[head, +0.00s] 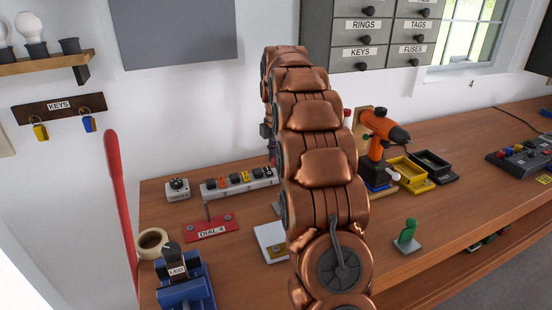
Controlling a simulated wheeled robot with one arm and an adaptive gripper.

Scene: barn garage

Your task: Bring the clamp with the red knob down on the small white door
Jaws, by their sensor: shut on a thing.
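My bent copper-coloured arm fills the middle of the head view and hides much of the bench behind it. Only a small dark part, which looks like my gripper (266,131), shows at the arm's left edge. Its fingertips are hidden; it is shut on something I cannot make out. A white panel (269,239), possibly the small white door, lies on the bench, partly covered by my arm. A small red piece (347,113) shows at the arm's right edge; I cannot tell whether it is the clamp's knob. The clamp itself cannot be made out.
The bench holds a power strip (241,183), a red DIAL-4 plate (211,227), a tape roll (151,242) and a blue vise (184,287) on the left. An orange drill (380,136), a yellow tray (411,174) and a green piece (407,236) are on the right.

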